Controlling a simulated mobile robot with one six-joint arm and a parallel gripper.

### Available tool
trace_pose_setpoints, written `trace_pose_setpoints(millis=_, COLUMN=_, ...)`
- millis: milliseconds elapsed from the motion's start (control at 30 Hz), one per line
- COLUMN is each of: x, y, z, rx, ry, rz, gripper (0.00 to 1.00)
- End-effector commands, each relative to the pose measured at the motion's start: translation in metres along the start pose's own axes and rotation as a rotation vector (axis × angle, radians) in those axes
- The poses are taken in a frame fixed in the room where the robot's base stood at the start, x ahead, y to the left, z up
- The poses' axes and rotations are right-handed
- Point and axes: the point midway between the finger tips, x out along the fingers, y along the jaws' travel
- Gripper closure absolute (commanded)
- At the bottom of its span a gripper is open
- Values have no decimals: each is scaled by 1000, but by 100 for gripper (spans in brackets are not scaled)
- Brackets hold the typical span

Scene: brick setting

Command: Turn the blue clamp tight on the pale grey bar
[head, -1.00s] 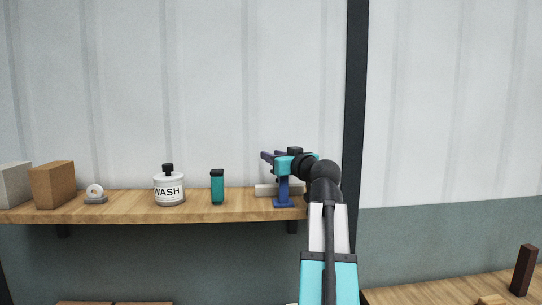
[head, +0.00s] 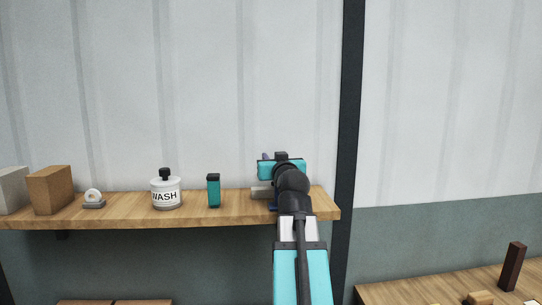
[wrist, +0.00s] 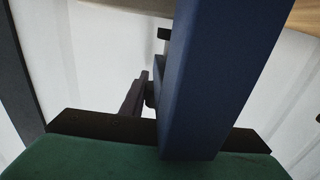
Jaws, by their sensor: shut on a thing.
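The blue clamp (head: 273,206) stands at the right part of the shelf; my arm hides nearly all of it in the head view. In the wrist view the blue clamp (wrist: 225,70) is a broad upright bar close in front of the camera. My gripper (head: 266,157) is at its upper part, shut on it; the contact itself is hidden. One dark finger (wrist: 135,97) shows left of the clamp in the wrist view. The pale grey bar (head: 261,193) lies on the shelf, partly behind my arm. I cannot tell how tightly the clamp sits on it.
On the wooden shelf (head: 120,217), left of the clamp, stand a teal bottle (head: 213,191), a white wash jar (head: 166,192), a small grey roller item (head: 93,199) and a brown block (head: 51,190). A dark post (head: 348,150) rises right of the shelf. A lower table (head: 430,288) is at right.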

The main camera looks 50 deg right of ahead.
Motion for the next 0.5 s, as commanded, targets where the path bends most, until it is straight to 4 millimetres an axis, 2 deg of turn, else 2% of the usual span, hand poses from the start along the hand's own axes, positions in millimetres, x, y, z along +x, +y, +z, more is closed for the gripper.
trace_pose_setpoints(millis=500, x=0, y=4, z=0, rx=0, ry=-1, rz=148, gripper=94)
